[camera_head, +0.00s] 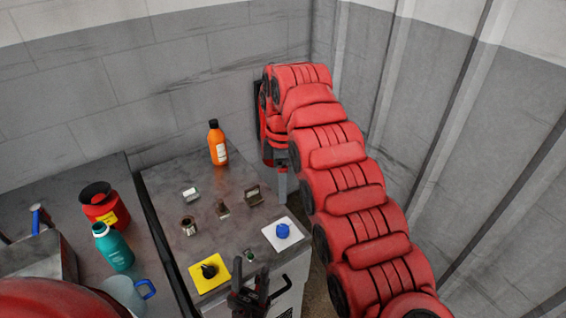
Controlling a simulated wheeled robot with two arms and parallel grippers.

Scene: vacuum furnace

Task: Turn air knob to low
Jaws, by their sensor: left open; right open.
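A blue knob (283,230) sits on a white square plate (290,243) near the right edge of the grey worktop. A black knob (209,270) sits on a yellow square plate (204,285) near the front edge. No readable label shows which one is the air knob, and their settings are too small to read. My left gripper (258,288) is open and empty at the worktop's front edge, right of the yellow plate and below the white plate. My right gripper (275,158) is at the far right of the worktop, open, its fingers partly hidden.
Small metal fittings (222,209) stand mid-worktop. An orange bottle (217,143) stands at the back. A red canister (103,206), a teal bottle (113,247) and a clear jug (124,293) stand on the left bench. My red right arm fills the right side by the wall.

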